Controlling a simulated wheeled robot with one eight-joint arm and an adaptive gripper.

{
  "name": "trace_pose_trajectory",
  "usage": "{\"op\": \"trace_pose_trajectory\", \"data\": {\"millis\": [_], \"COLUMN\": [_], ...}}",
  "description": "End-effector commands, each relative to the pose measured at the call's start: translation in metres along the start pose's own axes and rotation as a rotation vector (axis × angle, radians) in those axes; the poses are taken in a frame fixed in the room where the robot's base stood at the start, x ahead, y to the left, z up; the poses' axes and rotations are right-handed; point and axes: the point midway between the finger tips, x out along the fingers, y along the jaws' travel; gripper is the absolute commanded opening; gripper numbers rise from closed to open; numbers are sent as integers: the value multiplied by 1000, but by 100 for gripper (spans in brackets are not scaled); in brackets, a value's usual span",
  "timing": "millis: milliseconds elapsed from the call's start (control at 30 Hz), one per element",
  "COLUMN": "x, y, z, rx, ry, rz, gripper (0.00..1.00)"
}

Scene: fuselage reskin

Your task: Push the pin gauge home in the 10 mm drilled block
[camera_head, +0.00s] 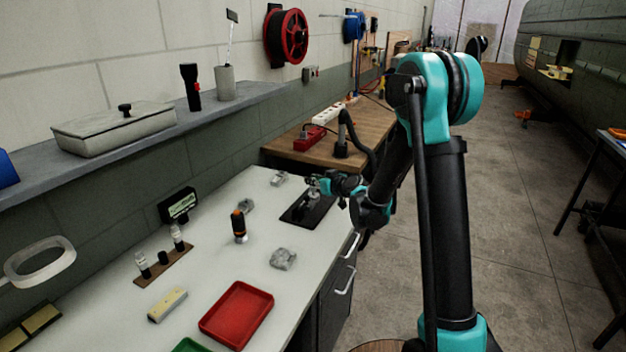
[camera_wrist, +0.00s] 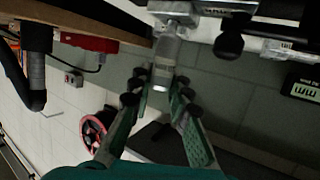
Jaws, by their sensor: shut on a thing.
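My gripper (camera_wrist: 160,82) is shut on a grey metal cylinder, the pin gauge (camera_wrist: 166,62), with its teal fingers on either side. In the wrist view the cylinder's far end meets a grey metal block (camera_wrist: 176,8) at the top edge, partly cut off. How deep it sits, and any gap, cannot be seen. In the head view my gripper (camera_head: 318,184) is low over the black mat (camera_head: 294,214) at the bench's right edge. The grey block (camera_head: 312,201) stands on that mat, partly hidden by the gripper.
Other grey blocks stand on the white bench (camera_head: 212,262), at the back (camera_head: 279,178), middle (camera_head: 245,205) and front (camera_head: 283,258). An orange-and-black tool (camera_head: 239,226), pin rack (camera_head: 165,267), red tray (camera_head: 236,314) and black display (camera_head: 179,205) are to the left.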

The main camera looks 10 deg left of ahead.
Motion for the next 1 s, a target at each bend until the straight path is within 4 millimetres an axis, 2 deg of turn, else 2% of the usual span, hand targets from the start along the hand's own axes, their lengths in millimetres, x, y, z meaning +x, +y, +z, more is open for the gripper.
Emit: {"op": "trace_pose_trajectory", "data": {"millis": [700,733,900,1000], "x": [4,4,4,4], "y": [0,0,0,0], "z": [12,12,12,12], "rx": [0,0,0,0], "ry": [0,0,0,0], "rz": [0,0,0,0], "gripper": [0,21,42,42]}}
